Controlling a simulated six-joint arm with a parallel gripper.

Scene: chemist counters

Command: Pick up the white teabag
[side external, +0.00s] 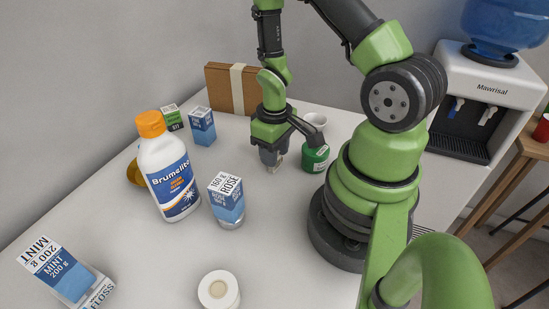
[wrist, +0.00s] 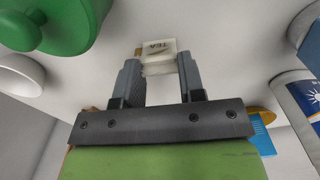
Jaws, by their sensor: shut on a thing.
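The white teabag (wrist: 158,50), marked TEA, is between the fingertips of my gripper (wrist: 157,72) in the wrist view. My gripper is shut on it, with a finger at each side. In the side view my gripper (side external: 271,163) points down over the white counter, and only a small pale bit of the teabag shows at its tips. I cannot tell whether the teabag touches the counter.
To the left are a ROSE box (side external: 227,199), a Brumelite bottle (side external: 168,172) and a blue box (side external: 202,127). A white roll (side external: 218,290) lies in front.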

